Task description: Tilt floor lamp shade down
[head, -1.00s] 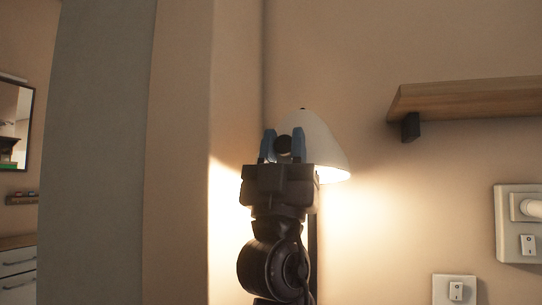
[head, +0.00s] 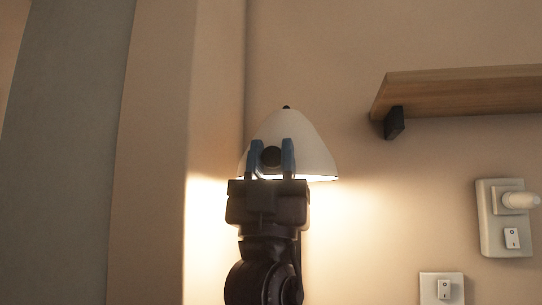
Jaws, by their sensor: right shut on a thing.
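The floor lamp's white shade (head: 309,148) is in the middle of the head view, with a small dark tip on top. Its wide lit rim faces down and looks nearly level. My right gripper (head: 271,153) reaches up in front of the shade. Its two blue fingers are upright on either side of a dark round piece (head: 271,156) at the shade. The gripper is shut on the lamp shade; the exact contact is hard to see. My right arm hides the lower middle of the shade and the pole. My left gripper is not in view.
A wooden shelf (head: 460,92) with a dark bracket (head: 394,123) sticks out at the upper right. A switch plate with a plug (head: 505,218) and a lower switch (head: 442,289) are on the right wall. A wall corner stands close left of the lamp.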

